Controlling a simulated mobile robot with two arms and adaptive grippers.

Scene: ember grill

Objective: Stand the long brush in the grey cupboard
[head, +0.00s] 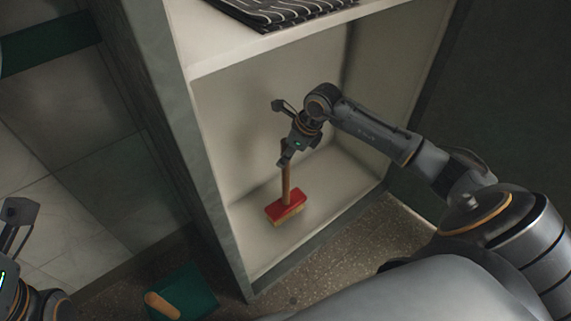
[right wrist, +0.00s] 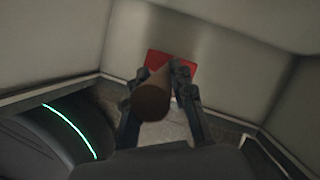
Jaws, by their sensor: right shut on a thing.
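The long brush has a brown wooden handle (head: 286,182) and a red head (head: 285,208) with pale bristles below. It is upright inside the lower compartment of the grey cupboard (head: 205,180), near its front. My right gripper (head: 286,156) is shut on the upper handle. In the right wrist view the handle's round end (right wrist: 151,101) is between the fingers, with the red head (right wrist: 172,62) beyond. Whether the bristles touch the cupboard floor (head: 325,185) I cannot tell for sure. My left gripper (head: 20,225) shows only in part at the left edge.
A shelf (head: 240,55) above the compartment carries a folded striped cloth (head: 285,8). A green dustpan-like thing with a wooden handle (head: 162,305) lies on the speckled floor (head: 375,235) at the cupboard's front left. The compartment is clear around the brush.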

